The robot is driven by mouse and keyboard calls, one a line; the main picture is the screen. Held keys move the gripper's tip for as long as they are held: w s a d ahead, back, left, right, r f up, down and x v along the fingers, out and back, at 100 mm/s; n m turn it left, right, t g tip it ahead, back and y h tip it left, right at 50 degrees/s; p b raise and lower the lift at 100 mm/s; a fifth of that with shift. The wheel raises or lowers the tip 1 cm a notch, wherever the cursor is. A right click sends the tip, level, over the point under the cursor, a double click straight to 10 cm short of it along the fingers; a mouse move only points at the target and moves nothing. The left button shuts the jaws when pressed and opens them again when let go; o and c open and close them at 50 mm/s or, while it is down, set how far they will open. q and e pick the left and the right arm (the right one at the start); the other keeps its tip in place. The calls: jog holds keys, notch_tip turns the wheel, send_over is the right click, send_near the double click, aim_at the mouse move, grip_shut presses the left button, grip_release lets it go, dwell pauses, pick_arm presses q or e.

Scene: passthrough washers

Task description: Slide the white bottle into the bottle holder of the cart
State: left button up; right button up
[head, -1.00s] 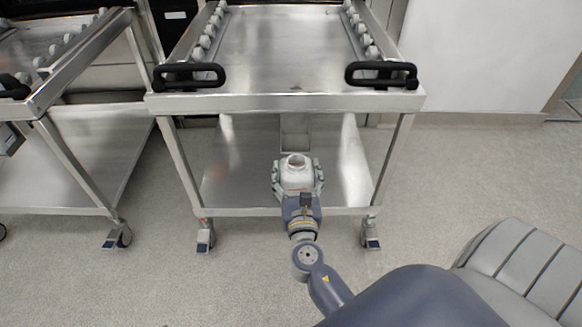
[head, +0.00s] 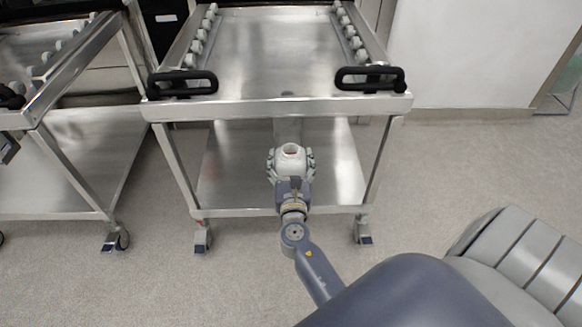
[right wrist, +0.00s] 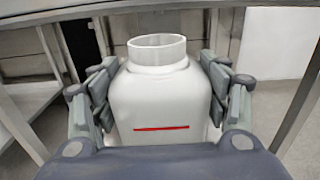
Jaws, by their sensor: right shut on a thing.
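The white bottle (head: 290,152) is upright, open at the top, in front of the cart (head: 278,108) and below its upper shelf edge. It also shows in the right wrist view (right wrist: 160,95), with a red line on its front. My right gripper (head: 290,163) is shut on the bottle, one finger on each side. A grey metal piece (head: 288,129) hangs under the upper shelf right behind the bottle; it may be the bottle holder. The bottle hides most of it, so I cannot tell whether they touch. My left gripper is not in view.
The cart has two black handles (head: 182,83) (head: 370,78) and a lower shelf (head: 235,180) that is bare. A second cart (head: 75,170) stands at the left. The floor right of the cart is clear.

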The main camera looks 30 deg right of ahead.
jog(key=x, duration=0.4)
jog(key=shift+w+d, duration=0.1)
jog(key=shift+w, duration=0.1)
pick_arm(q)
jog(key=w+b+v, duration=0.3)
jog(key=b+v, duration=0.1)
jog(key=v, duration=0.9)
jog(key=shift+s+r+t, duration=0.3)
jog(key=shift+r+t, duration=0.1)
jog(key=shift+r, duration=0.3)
pick_arm(e)
jog(key=x, duration=1.5)
jog(key=shift+w, duration=0.15)
jog(key=shift+f, duration=0.1)
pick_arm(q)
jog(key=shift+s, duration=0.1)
